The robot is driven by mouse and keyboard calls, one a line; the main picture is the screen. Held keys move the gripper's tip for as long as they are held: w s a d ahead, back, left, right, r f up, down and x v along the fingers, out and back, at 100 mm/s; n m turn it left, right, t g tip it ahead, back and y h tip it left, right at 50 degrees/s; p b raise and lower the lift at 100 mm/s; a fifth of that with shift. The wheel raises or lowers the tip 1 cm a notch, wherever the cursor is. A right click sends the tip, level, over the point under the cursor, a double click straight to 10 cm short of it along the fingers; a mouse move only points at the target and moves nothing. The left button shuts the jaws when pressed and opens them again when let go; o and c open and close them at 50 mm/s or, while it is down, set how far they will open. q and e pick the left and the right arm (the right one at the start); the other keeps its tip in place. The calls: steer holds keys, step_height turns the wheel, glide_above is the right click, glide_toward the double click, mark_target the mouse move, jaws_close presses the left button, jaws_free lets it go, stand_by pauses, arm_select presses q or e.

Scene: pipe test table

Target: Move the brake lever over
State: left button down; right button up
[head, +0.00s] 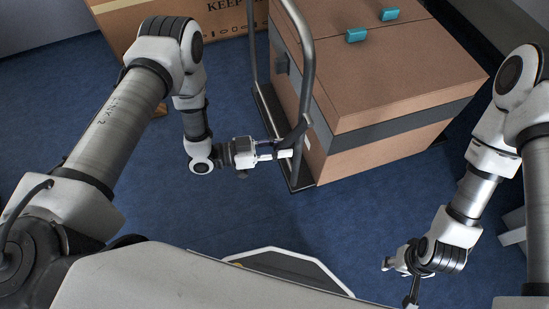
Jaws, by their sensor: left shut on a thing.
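A trolley (308,85) with a grey tubular handle frame stands right of centre. A dark brake lever (299,128) sits low on the near upright of the handle, angled up to the right. My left gripper (285,154) reaches in from the left, with its fingertips at the lower end of the lever. It is shut on the lever; its fingers partly hide the contact. My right gripper (390,264) hangs at the lower right, away from the trolley, and its finger gap is too small to tell.
A large brown carton (400,75) with a dark band and teal clips fills the trolley. Another carton (180,17) stands behind at the upper left. Blue floor (345,215) is clear between my grippers. A dark edge runs along the upper right.

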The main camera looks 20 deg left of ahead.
arm_select(q)
steer(key=shift+w+d+f+t+h+b, duration=0.3)
steer(key=shift+d+f+h+b, duration=0.15)
steer(key=shift+b, duration=0.2)
arm_select(e)
steer(key=shift+s+f, duration=0.15)
steer(key=shift+f, duration=0.95)
arm_select(q)
steer(key=shift+r, duration=0.1)
steer(key=c, duration=0.9)
jaws_free()
steer(key=shift+c, duration=0.2)
steer(key=v, duration=1.1)
steer(key=shift+a, duration=0.45)
steer(key=shift+s, duration=0.1)
